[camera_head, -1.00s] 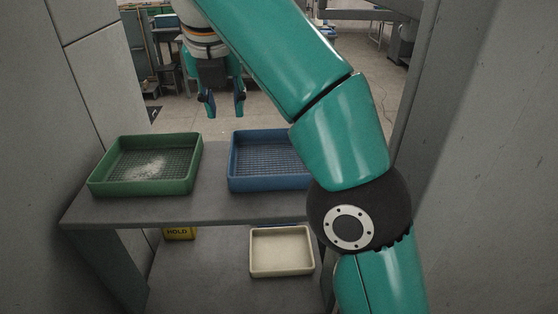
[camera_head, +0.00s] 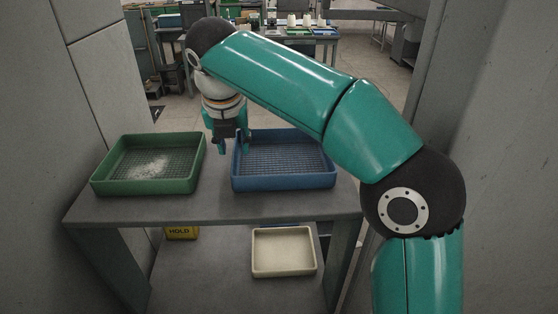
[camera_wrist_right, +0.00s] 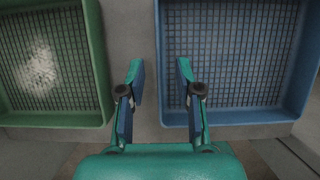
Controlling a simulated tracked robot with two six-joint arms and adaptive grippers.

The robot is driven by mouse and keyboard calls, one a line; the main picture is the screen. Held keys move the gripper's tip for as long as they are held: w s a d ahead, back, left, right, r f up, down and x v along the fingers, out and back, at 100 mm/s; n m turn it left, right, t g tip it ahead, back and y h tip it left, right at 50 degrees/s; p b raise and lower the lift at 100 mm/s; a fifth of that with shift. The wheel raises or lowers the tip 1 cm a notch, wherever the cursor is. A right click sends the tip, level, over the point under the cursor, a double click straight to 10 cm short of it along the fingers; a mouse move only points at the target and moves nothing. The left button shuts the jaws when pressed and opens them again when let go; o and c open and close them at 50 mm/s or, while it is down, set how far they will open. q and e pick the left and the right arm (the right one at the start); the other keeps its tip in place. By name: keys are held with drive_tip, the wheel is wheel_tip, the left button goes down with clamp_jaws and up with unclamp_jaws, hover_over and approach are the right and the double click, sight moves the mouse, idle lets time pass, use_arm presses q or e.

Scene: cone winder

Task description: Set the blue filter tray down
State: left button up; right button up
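The blue filter tray (camera_head: 285,183) rests flat on the right part of the grey bench top, with its mesh floor empty. My right gripper (camera_head: 234,148) points down at the tray's left wall, fingers apart. In the right wrist view the open fingers (camera_wrist_right: 160,82) lie on either side of the left wall of the blue tray (camera_wrist_right: 235,117): one over the gap between trays, one over the mesh. I cannot tell whether they touch the wall. My left gripper is not in view.
A green tray (camera_head: 145,187) with white powder stands to the left, a narrow gap from the blue one. Below, a cream tray (camera_head: 284,273) and a yellow HOLD sign (camera_head: 181,233) sit on the lower shelf. Grey walls flank the bench (camera_head: 215,207) on both sides.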

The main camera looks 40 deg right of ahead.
sight(234, 152)
drive_tip(key=x, duration=0.3)
drive_tip(key=shift+w+f, duration=0.25)
drive_tip(key=shift+f, duration=0.1)
clamp_jaws()
